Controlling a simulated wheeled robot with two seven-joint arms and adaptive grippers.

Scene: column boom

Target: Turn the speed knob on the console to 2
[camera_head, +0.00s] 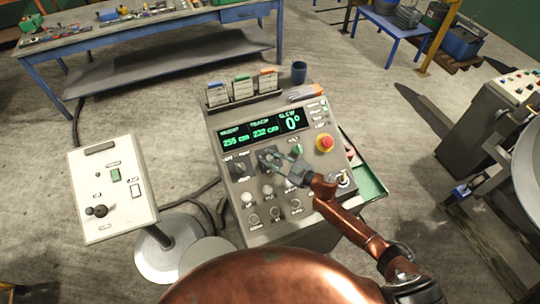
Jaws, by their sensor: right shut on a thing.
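The grey console (222,205) stands in the middle, with a dark display (262,130) that reads 255 cm, 232 cm and 0° in green. My right gripper (272,162) reaches in from the lower right over the upper middle of the panel. Its fingers are shut on the speed knob, a small dark knob just below the display. The fingers hide most of the knob, and its setting cannot be read. My left gripper is not in view.
A red emergency button (324,142) sits right of the gripper, beside a green knob (296,150). Several small knobs line the lower panel. A blue cup (299,72) and cards (242,88) stand at the console's back. A white control box (112,188) stands left.

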